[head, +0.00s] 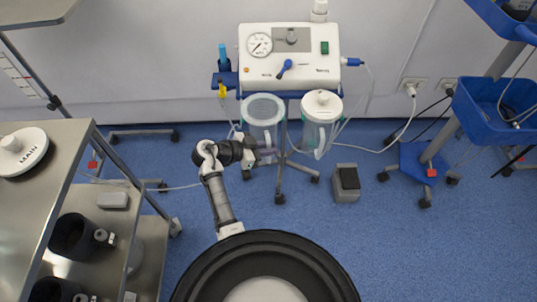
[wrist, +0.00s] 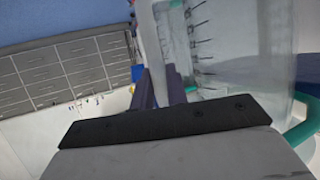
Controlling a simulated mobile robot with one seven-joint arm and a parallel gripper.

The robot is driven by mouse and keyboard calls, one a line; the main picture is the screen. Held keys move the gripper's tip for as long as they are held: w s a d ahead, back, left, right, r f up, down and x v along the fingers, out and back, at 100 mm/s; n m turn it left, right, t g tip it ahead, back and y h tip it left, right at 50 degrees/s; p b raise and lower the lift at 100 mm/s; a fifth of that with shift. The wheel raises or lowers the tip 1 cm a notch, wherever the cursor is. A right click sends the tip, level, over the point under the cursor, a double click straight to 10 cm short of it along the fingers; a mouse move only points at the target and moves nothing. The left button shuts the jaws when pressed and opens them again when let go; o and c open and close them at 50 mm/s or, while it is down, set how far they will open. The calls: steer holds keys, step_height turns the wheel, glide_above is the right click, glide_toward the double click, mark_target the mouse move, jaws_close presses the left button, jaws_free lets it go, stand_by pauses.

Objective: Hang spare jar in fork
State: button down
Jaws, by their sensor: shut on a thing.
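The spare jar (head: 264,108) is clear, open-topped and has a teal rim. It appears upright in front of the white suction unit, left of the lidded jar. My gripper (head: 264,154) reaches it from the left and is shut on it. In the wrist view, the jar's clear wall with dark graduation marks (wrist: 215,45) fills the upper right, and my gripper's dark fingers (wrist: 160,88) are against it. The fork is hidden behind the jar, so I cannot tell whether the jar sits in it or is apart from it.
The suction unit (head: 290,57) stands on a wheeled stand. A white-lidded jar (head: 321,122) hangs at its right. A steel cart (head: 62,145) bearing a lid marked MAIN (head: 22,151) is at left. A grey pedal box (head: 345,182) is on the floor. Blue trays stand at right.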

steer(key=shift+w+b, duration=0.3)
steer(key=shift+w, duration=0.8)
steer(key=shift+f+b, duration=0.75)
steer(key=c, duration=1.3)
jaws_free()
steer(key=b+v, duration=0.2)
steer(key=v, duration=1.1)
steer(key=shift+s+a+r, duration=0.15)
steer(key=shift+s+a, duration=0.05)
steer(key=shift+a, duration=0.15)
